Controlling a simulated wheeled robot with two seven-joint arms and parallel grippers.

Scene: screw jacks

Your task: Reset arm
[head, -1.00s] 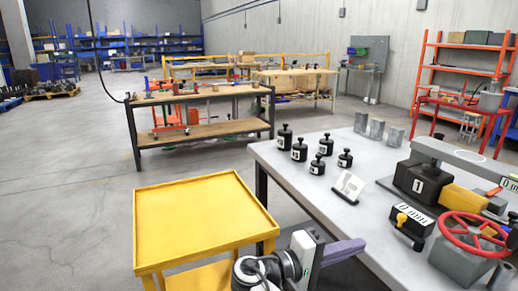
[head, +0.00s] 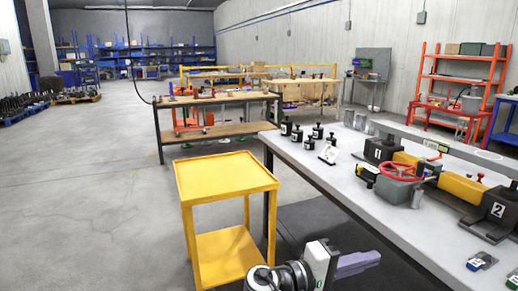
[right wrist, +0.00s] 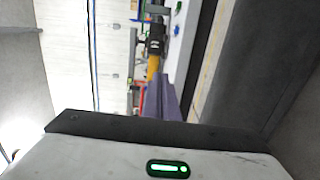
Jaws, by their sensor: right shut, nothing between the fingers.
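My right gripper (head: 357,263) shows at the bottom of the head view, its purple-grey fingers shut and empty. It is in front of the grey table's near edge, apart from everything on it. In the right wrist view its fingers (right wrist: 160,100) show at the middle, with a blurred part of the table setup beyond. On the grey table (head: 345,215) stands a screw jack setup with a red handwheel (head: 400,168), a yellow beam (head: 460,187), and black blocks marked 1 (head: 381,150) and 2 (head: 494,211). My left gripper is not in view.
A yellow cart (head: 226,180) stands left of the table. Several black weights (head: 297,134), a white card (head: 328,154) and grey blocks (head: 360,122) are on the table. A blue-ended item (head: 480,261) lies at its near right. Open floor is at left.

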